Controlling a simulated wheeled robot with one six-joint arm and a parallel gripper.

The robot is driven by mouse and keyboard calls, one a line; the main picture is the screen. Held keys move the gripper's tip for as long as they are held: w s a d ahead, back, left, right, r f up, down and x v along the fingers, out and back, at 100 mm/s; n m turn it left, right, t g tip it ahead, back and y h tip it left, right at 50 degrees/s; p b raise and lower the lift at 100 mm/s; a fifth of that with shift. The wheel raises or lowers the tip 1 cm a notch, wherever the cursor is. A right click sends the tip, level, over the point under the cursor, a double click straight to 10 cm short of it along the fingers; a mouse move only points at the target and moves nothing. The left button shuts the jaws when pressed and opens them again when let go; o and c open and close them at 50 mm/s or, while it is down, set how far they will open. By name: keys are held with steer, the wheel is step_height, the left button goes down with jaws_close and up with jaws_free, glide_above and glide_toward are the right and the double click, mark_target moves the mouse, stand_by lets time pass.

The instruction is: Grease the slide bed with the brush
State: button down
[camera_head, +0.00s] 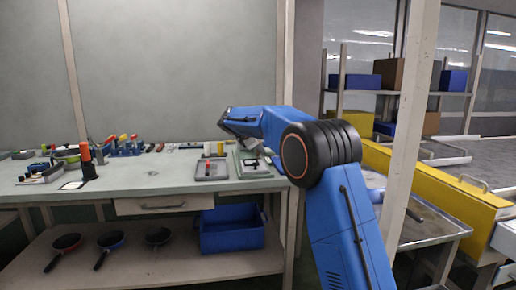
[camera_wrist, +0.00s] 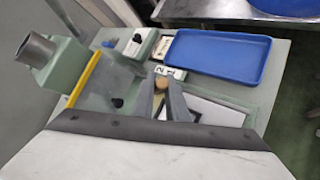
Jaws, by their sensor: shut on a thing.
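My gripper (camera_wrist: 161,92) is in the middle of the wrist view, its two grey fingers shut on a small tan, rounded piece (camera_wrist: 160,83). This looks like the end of the brush; its bristles are hidden. To the left of the fingers is a pale green fixture (camera_wrist: 102,85) with a yellow strip, a grey tube and a dark knob. I cannot tell for sure whether it is the slide bed, or whether the brush touches it. In the head view my arm reaches over the right end of the bench, by a pale green fixture (camera_head: 255,171); the fingers are hard to make out there.
A blue tray (camera_wrist: 217,56) and several small labelled blocks (camera_wrist: 137,43) lie beyond the fingers. Tools crowd the bench's left half. Pans and a blue bin (camera_head: 232,230) are on the lower shelf.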

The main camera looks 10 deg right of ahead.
steer(key=shift+w+a, duration=0.1)
steer(key=shift+a, duration=0.65)
steer(key=shift+a, duration=0.9)
steer(key=shift+a, duration=0.1)
steer(key=shift+w+a, duration=0.1)
steer(key=shift+a, duration=1.45)
steer(key=shift+d, duration=0.1)
steer(key=shift+d, duration=1.6)
